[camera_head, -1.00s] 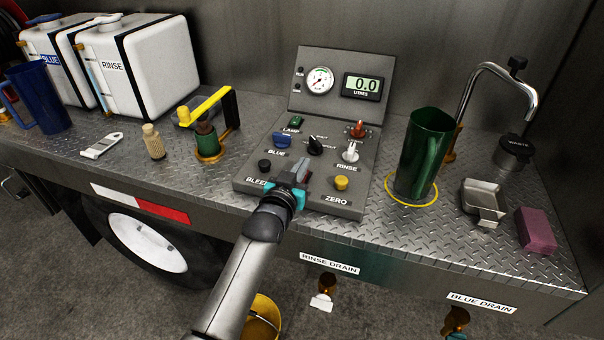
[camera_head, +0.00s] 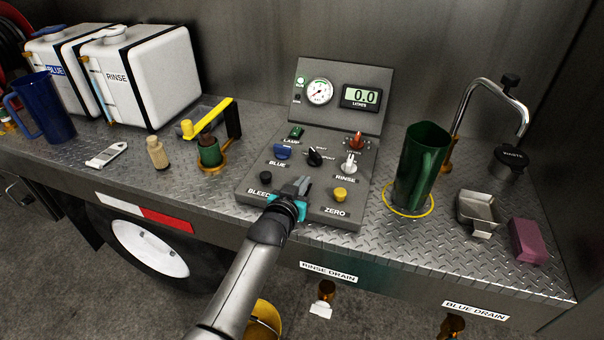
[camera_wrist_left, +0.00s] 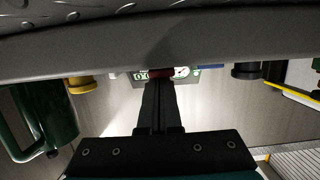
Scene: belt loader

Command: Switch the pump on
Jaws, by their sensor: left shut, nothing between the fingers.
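The grey control panel (camera_head: 318,218) stands on the bench. A small round lamp (camera_head: 300,80) on its upright back glows green. My left gripper (camera_head: 302,183) is shut and empty, low over the panel's front between the black BLEED knob (camera_head: 265,176) and the yellow ZERO button (camera_head: 339,195). It hides the panel there, so no pump switch or its label can be read in the head view. In the left wrist view, a dark red piece (camera_wrist_left: 160,73) shows at the fingertips (camera_wrist_left: 160,84); whether they touch it I cannot tell. My right gripper is out of view.
The panel also carries a blue lever (camera_head: 283,152), a black selector (camera_head: 315,157), a white RINSE lever (camera_head: 349,163) and a red knob (camera_head: 356,141). A green jug (camera_head: 418,165) stands to the right. A yellow-handled device (camera_head: 210,150) stands to the left.

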